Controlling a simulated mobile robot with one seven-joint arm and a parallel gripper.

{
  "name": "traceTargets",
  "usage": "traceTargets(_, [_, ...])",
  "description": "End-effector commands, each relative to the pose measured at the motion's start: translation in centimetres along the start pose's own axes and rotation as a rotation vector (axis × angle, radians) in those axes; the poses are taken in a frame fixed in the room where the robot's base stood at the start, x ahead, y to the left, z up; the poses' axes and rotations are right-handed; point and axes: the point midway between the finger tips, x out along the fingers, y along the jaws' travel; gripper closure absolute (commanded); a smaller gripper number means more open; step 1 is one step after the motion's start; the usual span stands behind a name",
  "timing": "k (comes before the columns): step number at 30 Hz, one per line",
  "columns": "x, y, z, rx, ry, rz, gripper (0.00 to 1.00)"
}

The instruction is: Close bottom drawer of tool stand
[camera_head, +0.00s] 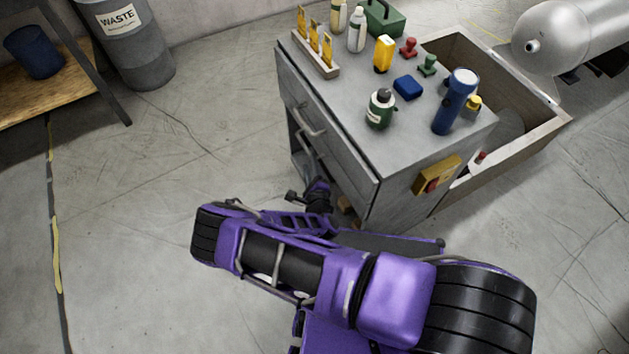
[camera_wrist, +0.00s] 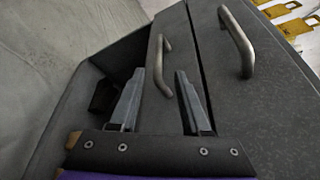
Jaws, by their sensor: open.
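The grey tool stand (camera_head: 345,125) stands on the floor, with two drawer fronts on its left face. The upper drawer handle (camera_head: 312,125) is a bare metal bar. The lower drawer handle (camera_head: 307,149) is below it, and also shows in the wrist view (camera_wrist: 158,62). My gripper (camera_head: 306,194) is low beside this face. In the wrist view, my gripper's two fingers (camera_wrist: 158,100) are apart and empty, with the lower drawer's handle just beyond them. Whether they touch the drawer front is unclear. My arm hides the stand's lower part, and how far the bottom drawer stands out is unclear.
On the stand's top are a blue flashlight (camera_head: 455,101), a green bottle (camera_head: 380,108) and several small items. An open box-like compartment (camera_head: 540,125) extends at the right. A waste bin (camera_head: 128,40) and wooden shelf (camera_head: 50,88) are at upper left. The left floor is clear.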

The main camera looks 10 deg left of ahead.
Motion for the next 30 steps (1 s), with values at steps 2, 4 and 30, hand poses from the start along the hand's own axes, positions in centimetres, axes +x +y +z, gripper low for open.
traceTargets(2, [-2.1,-0.1,0.1,-0.001,0.001,0.003,0.53])
traceTargets(4, [-3.6,-0.1,0.1,-0.001,0.001,0.002,0.53])
traceTargets(30, [-8.3,0.0,0.0,0.001,0.001,-0.001,0.53])
